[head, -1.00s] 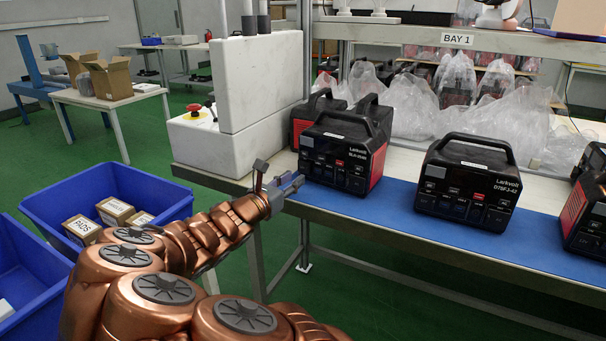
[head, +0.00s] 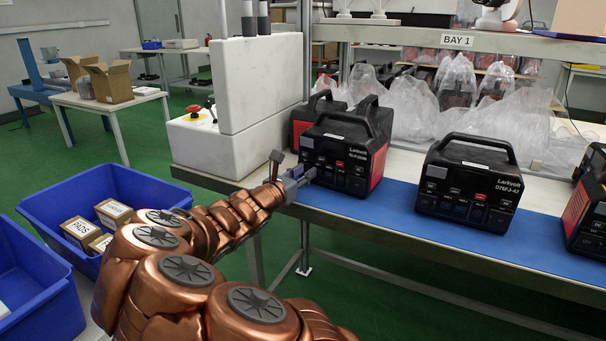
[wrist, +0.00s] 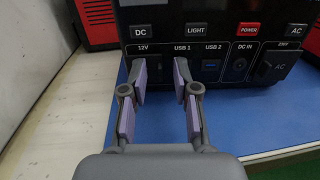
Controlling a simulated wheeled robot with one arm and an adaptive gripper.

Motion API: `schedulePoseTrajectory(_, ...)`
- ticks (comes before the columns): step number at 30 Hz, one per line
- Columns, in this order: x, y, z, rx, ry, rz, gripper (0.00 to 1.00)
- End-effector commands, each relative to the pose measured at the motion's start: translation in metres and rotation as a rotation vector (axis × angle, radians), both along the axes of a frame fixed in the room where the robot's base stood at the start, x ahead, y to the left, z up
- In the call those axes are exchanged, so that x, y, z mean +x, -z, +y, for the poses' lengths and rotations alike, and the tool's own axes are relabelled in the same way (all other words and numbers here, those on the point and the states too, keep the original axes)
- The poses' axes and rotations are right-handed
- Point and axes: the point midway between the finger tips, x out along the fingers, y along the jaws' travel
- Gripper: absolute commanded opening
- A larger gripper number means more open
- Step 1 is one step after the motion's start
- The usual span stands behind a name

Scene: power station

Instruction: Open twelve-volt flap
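The black and red power station (head: 335,146) stands on the blue mat, with its front panel facing my arm. It also shows in the wrist view (wrist: 222,40), with labelled ports: 12V, USB 1, USB 2, DC IN and 230V. The dark area under the 12V label (wrist: 143,49) is partly hidden by my left finger, so I cannot tell whether its flap is shut. My gripper (wrist: 160,72) is open, its two fingers apart close to the panel under the 12V and USB 1 labels. Contact cannot be told. The gripper also shows in the head view (head: 306,177) at the station's lower left front.
Another power station (head: 470,185) stands to the right on the blue mat (head: 400,212), with more behind and at the right edge. A white block (head: 257,85) stands left of the station. Blue bins (head: 130,185) stand on the left. Clear plastic bags (head: 410,105) lie behind.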

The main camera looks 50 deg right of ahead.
Motion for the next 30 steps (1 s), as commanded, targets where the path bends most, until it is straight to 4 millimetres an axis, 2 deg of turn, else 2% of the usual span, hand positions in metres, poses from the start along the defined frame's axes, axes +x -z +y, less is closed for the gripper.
schedulePoseTrajectory(1, 0.0001, 0.0000, 0.0001, 0.000, 0.000, 0.000, 0.30)
schedulePoseTrajectory(10, 0.0001, 0.0000, 0.0003, 0.000, 0.000, 0.000, 0.00)
schedulePoseTrajectory(30, 0.0011, -0.0030, 0.0017, 0.003, 0.033, 0.002, 0.00)
